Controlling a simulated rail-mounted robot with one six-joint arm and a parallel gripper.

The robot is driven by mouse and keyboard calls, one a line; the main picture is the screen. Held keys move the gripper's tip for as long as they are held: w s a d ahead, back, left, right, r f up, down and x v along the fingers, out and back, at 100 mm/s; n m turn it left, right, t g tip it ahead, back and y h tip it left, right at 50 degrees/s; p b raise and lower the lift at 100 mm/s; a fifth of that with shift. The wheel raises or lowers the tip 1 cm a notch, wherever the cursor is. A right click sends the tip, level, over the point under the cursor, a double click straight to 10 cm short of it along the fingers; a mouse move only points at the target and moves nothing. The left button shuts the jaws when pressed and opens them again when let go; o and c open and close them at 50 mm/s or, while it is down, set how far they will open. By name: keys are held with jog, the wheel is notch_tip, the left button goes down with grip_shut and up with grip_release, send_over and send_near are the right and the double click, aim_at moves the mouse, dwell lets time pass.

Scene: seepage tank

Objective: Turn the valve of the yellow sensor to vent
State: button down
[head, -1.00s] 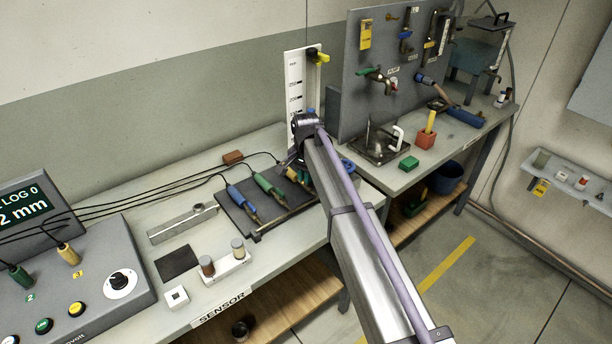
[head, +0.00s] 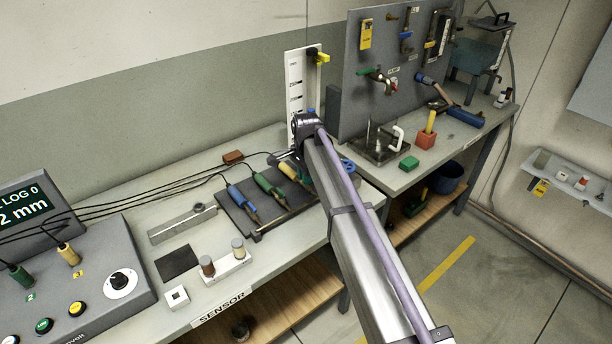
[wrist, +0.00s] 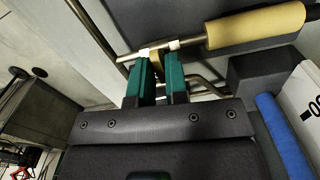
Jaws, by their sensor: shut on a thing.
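The yellow sensor (wrist: 257,25) lies across the top right of the wrist view, its metal shaft running left past my fingertips. In the head view the yellow sensor (head: 288,170) is on the dark rack, partly hidden by my arm. My gripper (wrist: 160,58) has two green-padded fingers at the shaft. They are shut on a small tan valve part (wrist: 156,60) between them, mostly hidden by the fingers. I cannot tell how far the valve is turned. In the head view my fingers are hidden behind the arm.
The dark rack (head: 238,212) also holds a blue sensor (head: 242,199) and a green sensor (head: 268,187) to the left. A white scale (head: 295,80) stands behind my wrist. Black cables run left across the bench. A dark block and a blue cylinder (wrist: 285,135) are close right of my gripper.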

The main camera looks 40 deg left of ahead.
jog(key=c, duration=1.2)
grip_release()
notch_tip(320, 180, up, 11)
jog(key=p, duration=1)
jog(key=shift+f+p, duration=0.1)
jog(key=shift+p, duration=0.3)
